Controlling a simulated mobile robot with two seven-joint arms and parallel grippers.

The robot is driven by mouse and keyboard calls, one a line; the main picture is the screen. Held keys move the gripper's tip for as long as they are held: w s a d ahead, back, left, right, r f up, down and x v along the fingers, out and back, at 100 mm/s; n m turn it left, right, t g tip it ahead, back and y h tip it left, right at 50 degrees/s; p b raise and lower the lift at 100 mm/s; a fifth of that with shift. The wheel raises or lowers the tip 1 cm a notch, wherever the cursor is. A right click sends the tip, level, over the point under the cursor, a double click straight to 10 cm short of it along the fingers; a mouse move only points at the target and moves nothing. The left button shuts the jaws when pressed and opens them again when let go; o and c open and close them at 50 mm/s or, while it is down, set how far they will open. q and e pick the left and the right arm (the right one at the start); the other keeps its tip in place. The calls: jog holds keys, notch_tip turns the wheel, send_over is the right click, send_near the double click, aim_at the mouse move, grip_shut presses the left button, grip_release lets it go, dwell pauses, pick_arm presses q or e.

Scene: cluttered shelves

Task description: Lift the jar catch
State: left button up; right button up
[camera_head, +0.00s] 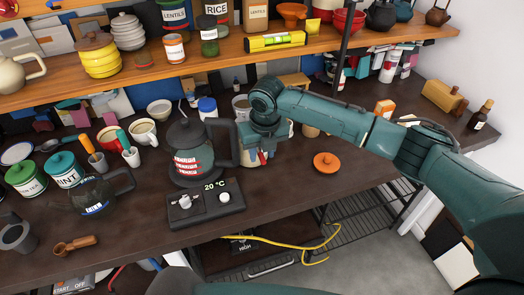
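A jar (250,158) with reddish marks stands on the dark worktop, just right of the dark kettle. My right gripper (262,153) is over the jar and covers much of it. A catch on the jar cannot be made out. The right fingertips are small and merge with the jar, so whether they touch it or are open is unclear. My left gripper is not in view.
A wooden shelf (215,52) of jars runs above.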

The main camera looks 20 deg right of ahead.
notch_tip(320, 180, up, 13)
jog(key=s+b, duration=0.1)
jog(key=s, duration=0.1)
jog(key=shift+f, duration=0.15)
dwell(0.3)
jog(key=s+a+f+m+t+y, duration=0.1)
jog(key=s+a+f+m+y, duration=0.1)
jog(key=s+a+f+m, duration=0.4)
jog(key=s+a+f+m+y, duration=0.2)
jog(key=s+f+m, duration=0.6)
jog(key=f+m, duration=0.1)
jog(key=s+d+f+m+h, duration=0.45)
jog(key=s+d+m, duration=0.9)
jog(key=m, duration=0.65)
jog(key=w+a+f+t+y, duration=0.1)
jog(key=w+a+f+t, duration=0.1)
jog(key=a+f+t, duration=0.1)
jog(key=w+a+f+n+t+y, duration=0.1)
jog(key=w+a+f+t+y, duration=0.1)
jog(key=f, duration=0.4)
jog(key=shift+w+a+f+t, duration=0.3)
jog(key=shift+a+t, duration=0.3)
jog(key=shift+t, duration=0.5)
